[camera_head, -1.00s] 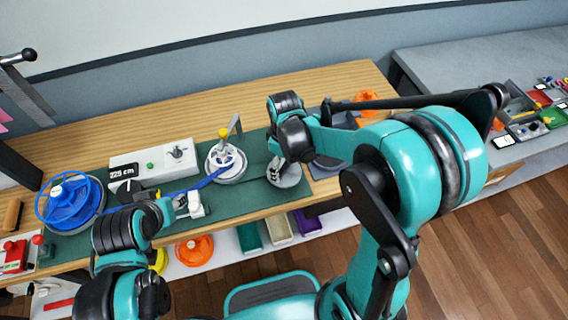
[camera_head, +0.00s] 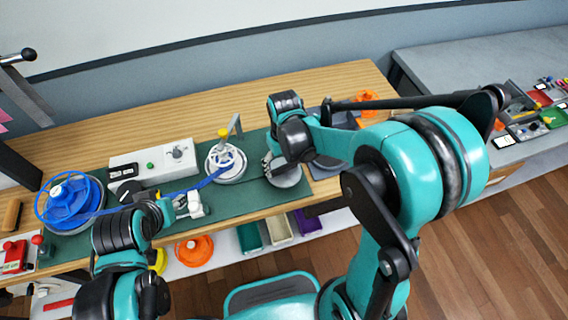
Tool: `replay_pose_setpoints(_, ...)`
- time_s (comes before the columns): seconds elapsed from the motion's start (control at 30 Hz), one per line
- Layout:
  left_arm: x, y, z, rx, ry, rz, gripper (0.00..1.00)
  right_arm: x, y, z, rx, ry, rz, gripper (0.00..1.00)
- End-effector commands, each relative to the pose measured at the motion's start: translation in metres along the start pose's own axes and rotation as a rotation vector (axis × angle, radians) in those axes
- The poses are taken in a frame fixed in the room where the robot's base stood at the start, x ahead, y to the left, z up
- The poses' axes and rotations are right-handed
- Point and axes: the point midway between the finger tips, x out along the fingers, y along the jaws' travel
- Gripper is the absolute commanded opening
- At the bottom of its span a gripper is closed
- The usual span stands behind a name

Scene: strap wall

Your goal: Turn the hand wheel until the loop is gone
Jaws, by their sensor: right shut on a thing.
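A blue reel (camera_head: 71,201) lies at the left end of the green mat. A blue strap (camera_head: 208,180) runs from near my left gripper to a white wheel (camera_head: 226,164) with a yellow-topped post. My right gripper (camera_head: 270,168) points down at a round grey disc (camera_head: 287,179), probably the hand wheel. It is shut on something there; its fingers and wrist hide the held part. My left gripper (camera_head: 176,206) is low at the mat's front edge, by a small white block (camera_head: 198,205) near the strap. Its finger gap is not clear. I cannot make out a strap loop.
A white box (camera_head: 165,160) with a dark display and a knob stands behind the strap. A red device (camera_head: 14,256) is at the far left. Orange parts (camera_head: 367,102) lie behind my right arm. Bins (camera_head: 279,228) sit on the shelf below. The back strip of the wooden bench is clear.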

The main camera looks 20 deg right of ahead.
Motion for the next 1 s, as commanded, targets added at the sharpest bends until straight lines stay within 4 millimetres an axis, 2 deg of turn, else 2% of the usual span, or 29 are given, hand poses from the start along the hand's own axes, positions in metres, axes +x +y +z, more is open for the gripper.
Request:
replay_pose_setpoints(0.43, 0.0001, 0.0, 0.0001, 0.0, 0.0, 0.0, 0.4, 0.0002, -0.0002, 0.0003, 0.01, 0.0, 0.0, 0.5)
replay_pose_setpoints(0.47, 0.0001, 0.0, 0.0001, 0.0, 0.0, 0.0, 0.4, 0.0002, -0.0002, 0.0003, 0.01, 0.0, 0.0, 0.84)
replay_pose_setpoints(0.5, 0.0001, 0.0, 0.0001, 0.0, 0.0, 0.0, 0.4, 0.0002, -0.0001, 0.0003, 0.01, 0.0, 0.0, 0.95)
replay_pose_setpoints(0.53, 0.0001, 0.0, 0.0001, 0.0, 0.0, 0.0, 0.4, 0.0002, -0.0001, 0.0003, 0.01, 0.0, 0.0, 1.0)
replay_pose_setpoints(0.87, 0.0, 0.0, 0.0, 0.0, 0.0, 0.0, 0.4, -0.0002, -0.0001, 0.0001, 0.01, 0.0, 0.0, 1.0)
replay_pose_setpoints(1.0, 0.0, 0.0, 0.0, 0.0, 0.0, 0.0, 0.4, -0.006, 0.0, 0.0, 0.01, 0.0, 0.0, 1.0)
